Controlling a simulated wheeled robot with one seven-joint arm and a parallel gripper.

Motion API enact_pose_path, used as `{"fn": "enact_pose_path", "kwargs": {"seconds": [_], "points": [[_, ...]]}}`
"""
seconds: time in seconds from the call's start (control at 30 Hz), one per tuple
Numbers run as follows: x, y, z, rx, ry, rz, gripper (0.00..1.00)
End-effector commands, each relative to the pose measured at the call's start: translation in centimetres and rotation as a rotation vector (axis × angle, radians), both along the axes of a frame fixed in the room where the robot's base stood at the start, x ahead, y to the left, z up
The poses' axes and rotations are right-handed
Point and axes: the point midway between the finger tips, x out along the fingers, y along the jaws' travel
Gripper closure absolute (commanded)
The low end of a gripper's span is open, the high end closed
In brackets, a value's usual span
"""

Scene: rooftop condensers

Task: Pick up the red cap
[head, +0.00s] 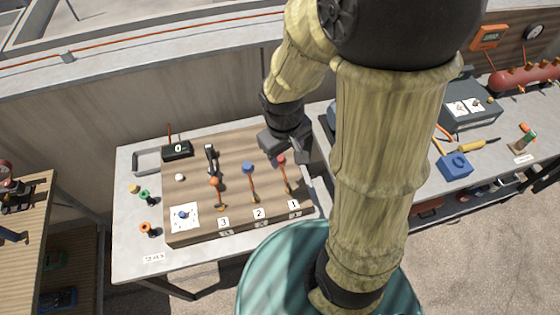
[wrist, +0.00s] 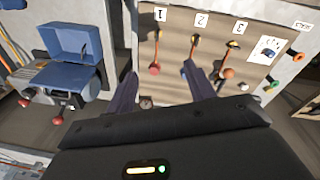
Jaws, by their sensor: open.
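The red cap (head: 282,160) is at the far end of the thin orange line at label 1 on the brown board (head: 195,232). In the wrist view the red cap (wrist: 154,69) shows between my fingers, closer to the left one. My gripper (head: 286,151) is open and empty over the far right part of the board, and hides part of the area around the cap. In the wrist view my gripper (wrist: 159,72) has its fingers spread on either side of the cap. I cannot tell the height gap between them.
A blue cap (head: 248,167) at label 2 and an orange ball (head: 214,182) at label 3 sit left of the red cap. A black display (head: 177,150) stands at the back left.

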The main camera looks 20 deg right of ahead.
Motion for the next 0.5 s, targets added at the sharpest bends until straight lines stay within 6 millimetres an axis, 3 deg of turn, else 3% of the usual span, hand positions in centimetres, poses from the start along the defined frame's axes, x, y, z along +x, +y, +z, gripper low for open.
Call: {"fn": "enact_pose_path", "kwargs": {"seconds": [0.03,0.1,0.5], "points": [[0.3,0.9,-2.6,-0.043,0.051,0.101,0.46],[0.6,1.6,-4.7,-0.108,0.118,0.235,0.46],[4.2,5.6,-14.1,-0.623,0.446,0.939,0.46]]}}
